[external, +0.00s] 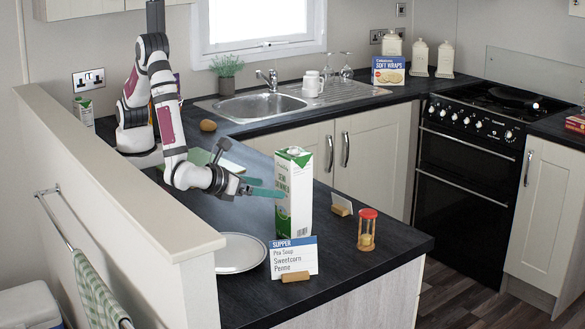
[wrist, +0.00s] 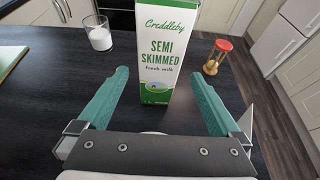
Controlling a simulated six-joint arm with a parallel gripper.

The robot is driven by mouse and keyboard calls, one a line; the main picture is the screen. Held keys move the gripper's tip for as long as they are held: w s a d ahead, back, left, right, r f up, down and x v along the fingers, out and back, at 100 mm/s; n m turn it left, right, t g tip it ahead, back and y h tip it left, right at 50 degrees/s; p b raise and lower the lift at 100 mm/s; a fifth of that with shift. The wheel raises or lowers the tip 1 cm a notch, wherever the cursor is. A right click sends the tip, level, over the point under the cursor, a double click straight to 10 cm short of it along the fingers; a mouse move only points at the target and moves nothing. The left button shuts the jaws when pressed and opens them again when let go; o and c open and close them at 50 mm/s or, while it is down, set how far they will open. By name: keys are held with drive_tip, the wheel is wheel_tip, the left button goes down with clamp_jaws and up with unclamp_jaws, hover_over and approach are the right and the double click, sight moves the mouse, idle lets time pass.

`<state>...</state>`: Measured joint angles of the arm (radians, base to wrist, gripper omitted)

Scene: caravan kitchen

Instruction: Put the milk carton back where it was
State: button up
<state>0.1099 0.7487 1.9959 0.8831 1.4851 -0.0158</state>
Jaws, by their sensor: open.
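The tall green-and-white semi-skimmed milk carton (external: 293,205) stands upright on the dark counter, in front of my gripper (external: 266,187). In the wrist view the carton (wrist: 167,55) is centred, with its printed face towards me. My gripper (wrist: 159,76) is open, with one teal finger to each side of it. In the external view the nearer fingertip overlaps the carton's left edge. A small place card (external: 341,201) in a wooden holder stands just right of the carton.
A white plate (external: 239,254) and a supper menu card (external: 293,257) stand at the front. A red-capped sand timer (external: 367,230) is at the right, near the counter edge. A glass of milk (wrist: 98,34) stands beyond my left finger. A green board (wrist: 9,57) lies further left.

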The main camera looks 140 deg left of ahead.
drive_tip(key=s+d+r+n+g+h, duration=0.2)
drive_tip(key=s+d+r+n+h, duration=0.2)
drive_tip(key=s+r+n, duration=0.5)
drive_tip(key=s+d+n+t+h, duration=0.1)
drive_tip(key=s+d+n+h, duration=0.2)
drive_tip(key=s+d+h, duration=0.4)
drive_tip(key=s+d, duration=0.2)
drive_tip(key=s, duration=0.5)
drive_tip(key=shift+d+t+h, duration=0.2)
drive_tip(key=shift+t+h, duration=0.1)
drive_tip(key=shift+t, duration=0.1)
